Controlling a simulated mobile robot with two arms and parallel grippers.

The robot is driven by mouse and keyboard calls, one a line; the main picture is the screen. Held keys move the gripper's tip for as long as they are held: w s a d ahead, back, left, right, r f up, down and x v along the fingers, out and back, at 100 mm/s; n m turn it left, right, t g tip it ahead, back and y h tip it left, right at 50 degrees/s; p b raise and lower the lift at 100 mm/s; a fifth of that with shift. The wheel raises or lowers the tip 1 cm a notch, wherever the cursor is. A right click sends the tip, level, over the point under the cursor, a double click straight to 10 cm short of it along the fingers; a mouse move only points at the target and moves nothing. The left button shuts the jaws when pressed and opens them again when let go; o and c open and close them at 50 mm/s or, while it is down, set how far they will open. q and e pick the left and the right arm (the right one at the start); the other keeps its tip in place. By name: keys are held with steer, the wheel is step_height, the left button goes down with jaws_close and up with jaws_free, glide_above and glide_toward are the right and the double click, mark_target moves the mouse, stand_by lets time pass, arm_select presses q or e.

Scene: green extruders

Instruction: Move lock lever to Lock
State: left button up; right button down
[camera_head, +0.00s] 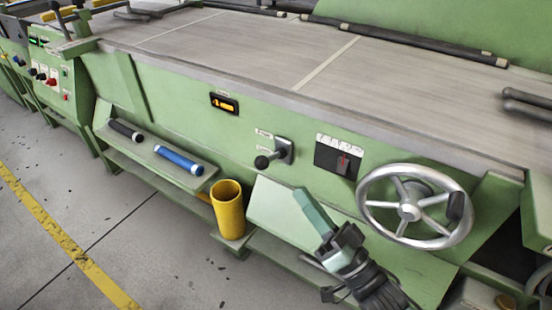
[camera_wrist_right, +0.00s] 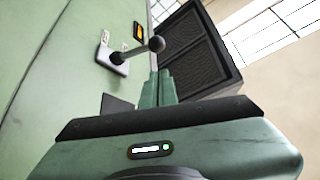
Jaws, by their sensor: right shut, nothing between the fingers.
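The lock lever (camera_head: 270,157) sits on the front of the green machine. It has a dark ball knob and a light mounting plate, and points left and slightly down in the head view. Two small labels, too small to read, are beside it. In the right wrist view the lever (camera_wrist_right: 135,50) extends right from its plate to the dark knob, just beyond my fingertips. My right gripper (camera_head: 302,193) is shut and empty, below and right of the lever, apart from it. Its closed green fingers also show in the right wrist view (camera_wrist_right: 157,84). My left gripper is not in view.
A silver handwheel (camera_head: 408,212) and a dark switch panel (camera_head: 338,157) are right of the lever. A small lit display (camera_head: 224,103) is above left. A yellow cup (camera_head: 229,210) and a blue cylinder (camera_head: 179,160) are lower left. Space directly before the lever looks clear.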

mark_target(271, 158)
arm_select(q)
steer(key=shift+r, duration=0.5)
arm_select(e)
steer(key=x, duration=1)
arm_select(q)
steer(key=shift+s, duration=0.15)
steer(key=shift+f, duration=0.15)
arm_select(e)
steer(key=shift+f, duration=0.1)
